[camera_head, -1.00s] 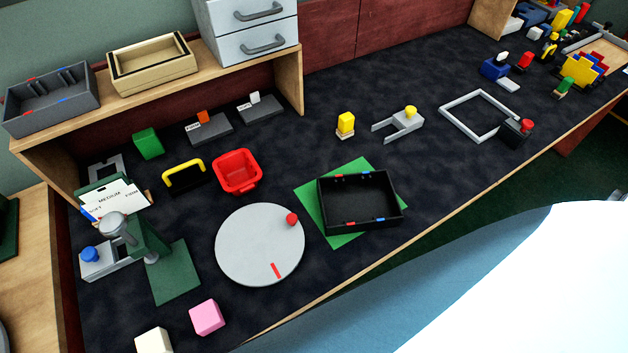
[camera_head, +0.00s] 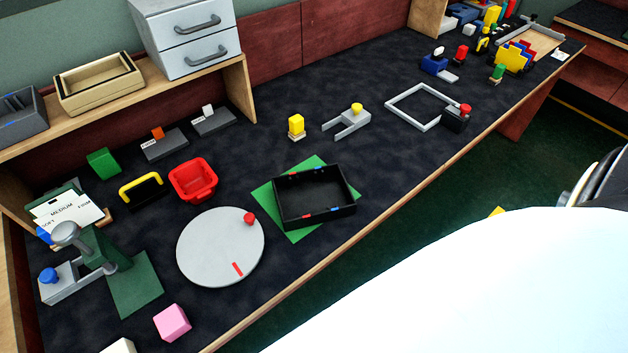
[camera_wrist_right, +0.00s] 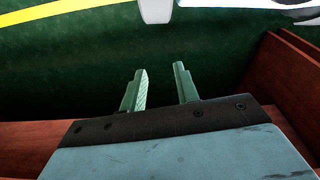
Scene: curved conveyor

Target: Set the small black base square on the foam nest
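A black open tray (camera_head: 318,216) with red and blue marks on its rim lies on a green mat (camera_head: 268,198), turned at an angle to it. It is the black piece that best fits the base, but I cannot tell for sure. I cannot clearly make out a foam nest. A tan open box (camera_head: 98,103) sits on the shelf at the upper left. My right gripper (camera_wrist_right: 159,70) shows only in the right wrist view, with its two green fingers apart and nothing between them, above a dark green floor. My left gripper is not in view.
A grey turntable disc (camera_head: 215,262) with a red knob and a red bin (camera_head: 193,180) stand left of the tray.

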